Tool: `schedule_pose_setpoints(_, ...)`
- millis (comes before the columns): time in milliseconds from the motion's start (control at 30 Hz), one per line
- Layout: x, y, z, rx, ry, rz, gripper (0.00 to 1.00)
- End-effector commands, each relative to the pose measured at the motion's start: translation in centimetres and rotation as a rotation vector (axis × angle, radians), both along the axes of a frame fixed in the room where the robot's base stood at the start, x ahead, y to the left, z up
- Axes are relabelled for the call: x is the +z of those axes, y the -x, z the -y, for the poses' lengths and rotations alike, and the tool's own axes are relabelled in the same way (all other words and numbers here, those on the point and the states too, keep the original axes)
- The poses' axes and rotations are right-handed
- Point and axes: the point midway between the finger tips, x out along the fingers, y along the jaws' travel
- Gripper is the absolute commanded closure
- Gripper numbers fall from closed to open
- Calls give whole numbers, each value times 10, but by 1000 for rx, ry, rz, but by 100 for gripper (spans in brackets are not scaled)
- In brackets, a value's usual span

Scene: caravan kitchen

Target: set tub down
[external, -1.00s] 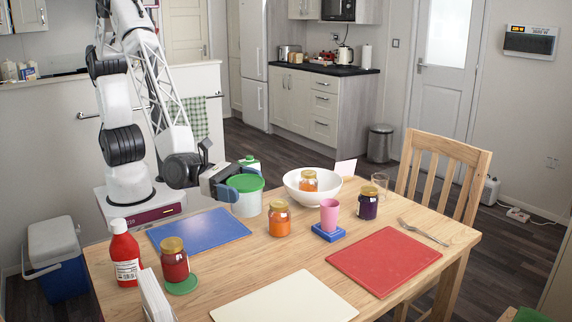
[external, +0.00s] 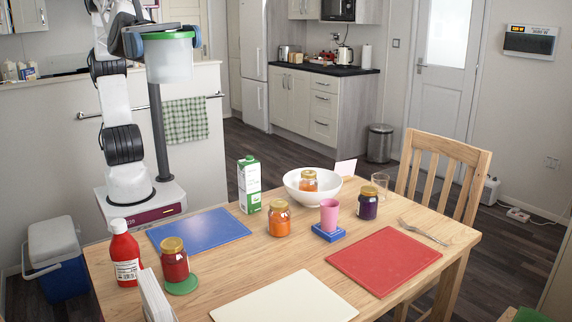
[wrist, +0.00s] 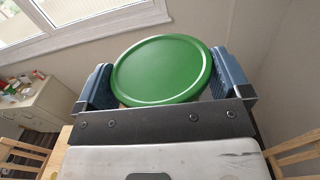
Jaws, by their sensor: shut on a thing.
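The tub (external: 169,60) is a translucent white container with a green lid. My gripper (external: 165,36) is shut on it near the lid and holds it high in the air, left of and well above the table (external: 235,262). In the wrist view the green lid of the tub (wrist: 162,70) sits between the two blue fingers of my gripper (wrist: 170,88), one on each side. The tub looks upright in the external view. Its underside touches nothing.
A blue board (external: 198,229), a red board (external: 384,260) and a cream board (external: 284,299) lie on the table. A green-and-white carton (external: 249,185), orange jar (external: 279,219), white bowl (external: 311,187) and ketchup bottle (external: 125,255) stand there. The blue board's top is bare.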

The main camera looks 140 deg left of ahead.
Motion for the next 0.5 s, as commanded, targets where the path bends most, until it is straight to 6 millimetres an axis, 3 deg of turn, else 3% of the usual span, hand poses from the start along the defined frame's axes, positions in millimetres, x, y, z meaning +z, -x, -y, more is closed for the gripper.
schedule_pose_setpoints(100, 21, 3, 11, -24, 0, 1, 27)
schedule_pose_setpoints(200, 31, 5, 15, -34, 0, 0, 27)
schedule_pose_setpoints(500, 35, 5, 17, -38, 0, -1, 27)
